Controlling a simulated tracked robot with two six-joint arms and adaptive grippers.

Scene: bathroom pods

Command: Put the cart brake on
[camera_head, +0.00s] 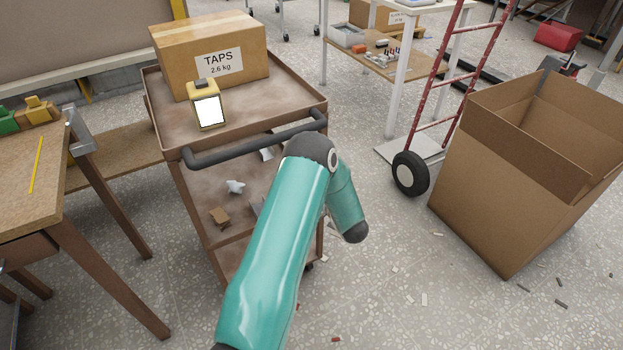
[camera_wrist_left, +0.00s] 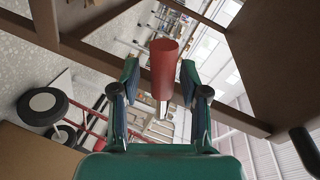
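The brown cart (camera_head: 180,165) stands left of centre in the head view, with a dark push handle (camera_head: 255,140) along its near side. A teal arm of mine crosses in front of it; its gripper is hidden there. In the left wrist view my left gripper (camera_wrist_left: 160,85) is open, its two fingers on either side of a red cylindrical grip (camera_wrist_left: 163,65) on a thin metal rod. This looks like the cart's brake lever. The grip lies between the fingers; I cannot tell whether either touches it. Brown cart framing (camera_wrist_left: 100,58) passes behind. My right gripper is not in view.
A TAPS box (camera_head: 215,55) and a yellow device with a white screen (camera_head: 207,105) stand on the cart top. A workbench (camera_head: 35,190) is at left. A red hand truck (camera_head: 430,90) and a large open carton (camera_head: 510,180) stand at right. Small debris litters the floor.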

